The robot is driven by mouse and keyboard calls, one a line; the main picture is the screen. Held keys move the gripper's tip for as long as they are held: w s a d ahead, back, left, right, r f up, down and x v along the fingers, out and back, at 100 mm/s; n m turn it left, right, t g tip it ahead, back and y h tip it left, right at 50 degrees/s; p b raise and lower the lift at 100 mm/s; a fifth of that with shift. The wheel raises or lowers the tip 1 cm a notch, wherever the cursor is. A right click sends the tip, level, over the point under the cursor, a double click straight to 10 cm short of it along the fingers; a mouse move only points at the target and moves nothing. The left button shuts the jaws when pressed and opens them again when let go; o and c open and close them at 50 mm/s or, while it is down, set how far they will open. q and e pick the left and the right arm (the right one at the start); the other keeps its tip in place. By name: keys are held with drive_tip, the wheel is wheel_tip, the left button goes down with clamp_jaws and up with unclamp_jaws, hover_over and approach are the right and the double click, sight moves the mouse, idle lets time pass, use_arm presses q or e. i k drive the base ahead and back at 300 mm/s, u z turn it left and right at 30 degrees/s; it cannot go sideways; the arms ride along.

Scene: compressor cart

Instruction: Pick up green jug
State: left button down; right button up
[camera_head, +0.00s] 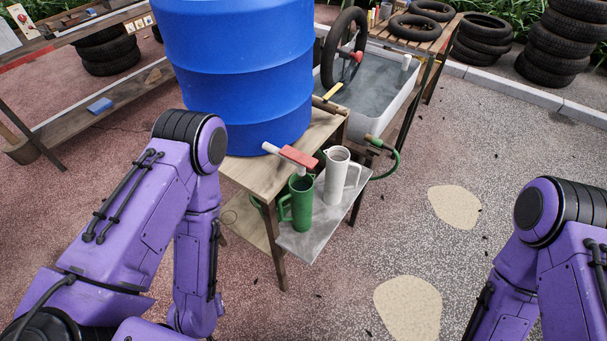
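The green jug (302,208) stands upright on a small grey shelf (305,246) at the front of a wooden stand. Its handle points left. It sits below the white spout of a tap with a red handle (298,156) on the blue barrel (240,75). A white jug (335,176) stands just right of it, handle to the right. My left arm comes in from the left and bends down left of the stand. My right arm is at the lower right, well away from the jugs. Neither gripper shows in the view.
The wooden stand (262,172) holds the barrel. A water tub (378,95) with an upright tyre (344,48) stands behind, and a green hose (385,165) hangs near the white jug. Stacked tyres (553,50) are at back right. The ground right of the shelf is open.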

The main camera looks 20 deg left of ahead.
sight(301, 188)
drive_tip(key=z, duration=1.2)
drive_tip(key=k, duration=1.05)
drive_tip(key=u, duration=1.2)
